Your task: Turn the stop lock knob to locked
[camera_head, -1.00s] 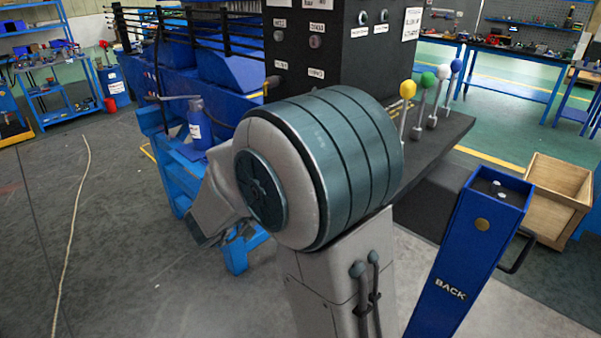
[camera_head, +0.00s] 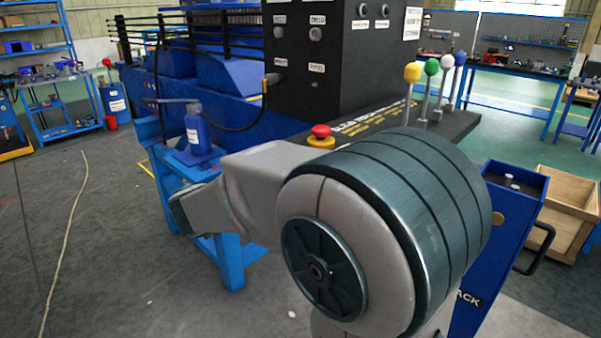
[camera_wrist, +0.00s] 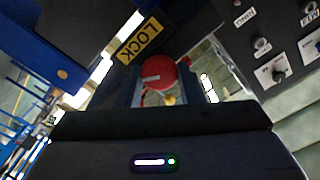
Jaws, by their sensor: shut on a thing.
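The red round stop lock knob (camera_wrist: 158,72) is in the middle of the wrist view, with a small white mark on its face. A yellow LOCK label (camera_wrist: 139,40) is beside it, up and to the left. My gripper (camera_wrist: 164,86) is shut on the red knob, with a finger on each side of it. Whether the knob has turned cannot be told. In the head view my arm hides the gripper and this knob.
A red mushroom button on a yellow base (camera_head: 321,134) is on the black console behind my arm. Several ball-topped levers (camera_head: 412,73) stand to its right. A blue bottle jack (camera_head: 197,132) sits on the blue frame.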

